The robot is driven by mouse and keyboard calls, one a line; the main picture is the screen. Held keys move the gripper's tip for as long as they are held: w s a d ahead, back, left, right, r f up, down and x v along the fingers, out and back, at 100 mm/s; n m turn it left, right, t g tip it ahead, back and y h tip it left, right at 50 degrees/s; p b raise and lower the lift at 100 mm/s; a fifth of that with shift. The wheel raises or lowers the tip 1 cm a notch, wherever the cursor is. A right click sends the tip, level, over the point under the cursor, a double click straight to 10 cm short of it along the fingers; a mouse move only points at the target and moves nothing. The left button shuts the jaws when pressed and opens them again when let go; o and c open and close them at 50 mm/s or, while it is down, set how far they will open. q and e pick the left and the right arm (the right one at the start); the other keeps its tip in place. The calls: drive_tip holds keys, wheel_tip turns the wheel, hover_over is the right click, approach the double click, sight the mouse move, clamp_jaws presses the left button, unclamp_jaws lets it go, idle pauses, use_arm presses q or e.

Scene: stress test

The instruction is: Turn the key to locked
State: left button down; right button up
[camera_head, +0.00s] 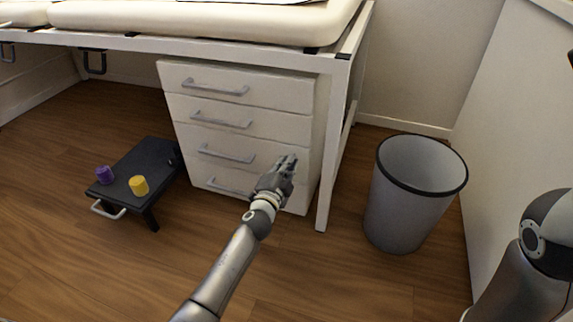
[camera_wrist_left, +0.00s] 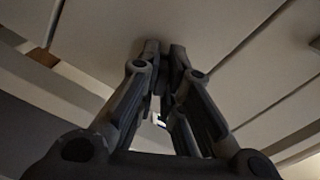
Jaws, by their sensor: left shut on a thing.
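A white drawer cabinet (camera_head: 240,130) stands under the raised bed or bench, with several drawers and grey bar handles. My left gripper (camera_head: 289,163) reaches the right part of its front, at a lower drawer and right of that drawer's handle (camera_head: 226,154). In the left wrist view my left gripper (camera_wrist_left: 162,50) has its fingertips close together against the pale drawer front (camera_wrist_left: 220,40). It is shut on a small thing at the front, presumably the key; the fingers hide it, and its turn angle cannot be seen. My right gripper is out of view.
A grey bin (camera_head: 405,205) with a dark rim stands right of the cabinet, past a white table leg (camera_head: 328,165). A low black stand (camera_head: 152,165) at left holds a purple cup-like piece (camera_head: 104,175) and a yellow one (camera_head: 139,186). The front floor is clear.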

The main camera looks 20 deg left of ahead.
use_arm(q)
drive_tip(key=m, duration=0.5)
drive_tip(key=shift+f, duration=0.1)
idle(0.5)
drive_tip(key=c, duration=1.6)
unclamp_jaws()
drive_tip(key=s, duration=0.7)
drive_tip(key=shift+s, duration=0.25)
drive_tip(key=shift+a, duration=0.1)
